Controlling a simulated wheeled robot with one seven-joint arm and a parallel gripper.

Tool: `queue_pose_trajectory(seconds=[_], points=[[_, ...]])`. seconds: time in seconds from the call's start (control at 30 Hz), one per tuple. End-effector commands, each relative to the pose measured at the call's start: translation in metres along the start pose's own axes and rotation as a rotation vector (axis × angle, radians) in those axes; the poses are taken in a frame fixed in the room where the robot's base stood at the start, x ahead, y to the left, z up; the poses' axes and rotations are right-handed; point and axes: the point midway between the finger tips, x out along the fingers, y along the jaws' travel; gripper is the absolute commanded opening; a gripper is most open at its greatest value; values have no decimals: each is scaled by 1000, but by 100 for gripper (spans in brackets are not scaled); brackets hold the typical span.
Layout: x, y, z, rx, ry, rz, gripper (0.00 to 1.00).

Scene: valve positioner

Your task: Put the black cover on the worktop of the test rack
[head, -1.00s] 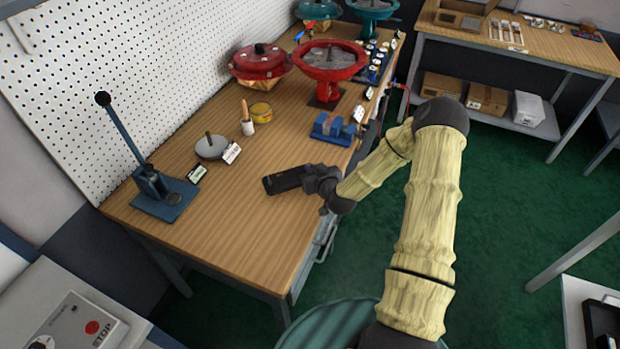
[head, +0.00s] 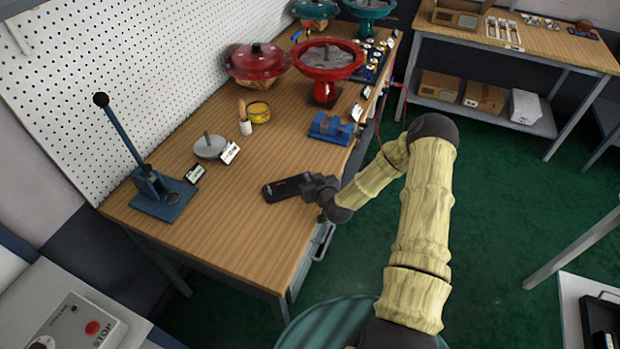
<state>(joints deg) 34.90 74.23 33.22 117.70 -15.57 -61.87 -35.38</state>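The black cover (head: 284,188) is a small dark slab at the end of my gripper (head: 306,186), low over the near part of the wooden worktop (head: 235,235). My gripper reaches in from the right edge of the bench and overlaps the cover's right end. It appears shut on the cover, though its fingertips are small and dark against it. The cover looks nearly flat. I cannot tell whether its underside touches the wood.
A blue lever press (head: 160,195) stands to the left, and a grey disc with a pin (head: 210,146) lies behind. A blue block (head: 331,128) and a red valve actuator (head: 328,60) stand farther back. The worktop's near end is clear.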

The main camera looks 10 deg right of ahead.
Motion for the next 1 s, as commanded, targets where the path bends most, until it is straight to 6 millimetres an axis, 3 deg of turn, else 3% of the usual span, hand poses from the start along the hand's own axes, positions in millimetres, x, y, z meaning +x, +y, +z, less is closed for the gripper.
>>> queue_pose_trajectory(seconds=[0.03,0.1,0.53,1.0], points=[[0,0,0,0,0,0,17],[0,0,0,0,0,0,27],[-6,0,-1,0,-1,-1,27],[-75,0,0,0,-2,0,27]])
